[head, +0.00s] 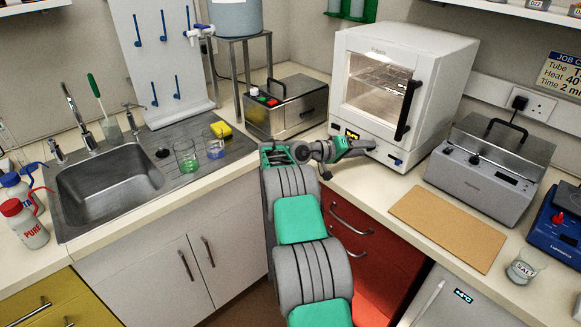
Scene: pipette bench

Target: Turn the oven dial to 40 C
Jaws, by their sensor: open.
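The white oven (449,75) stands on the back counter right of centre, its glass door shut with a black vertical handle (408,110). A small lit display (352,134) shows on the front strip below the door; its reading is too small to make out. A small blue part (397,162) sits at the strip's right end. My gripper (368,147) is open, in front of the middle of this strip. I cannot make out the dial; my gripper covers part of the strip. I cannot tell whether the fingers touch anything.
A grey lidded metal unit (480,180) stands right of the oven, with a tan board (448,228) in front. A metal box (287,108) stands to the left. Two glass beakers (186,156) stand by the sink (108,185).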

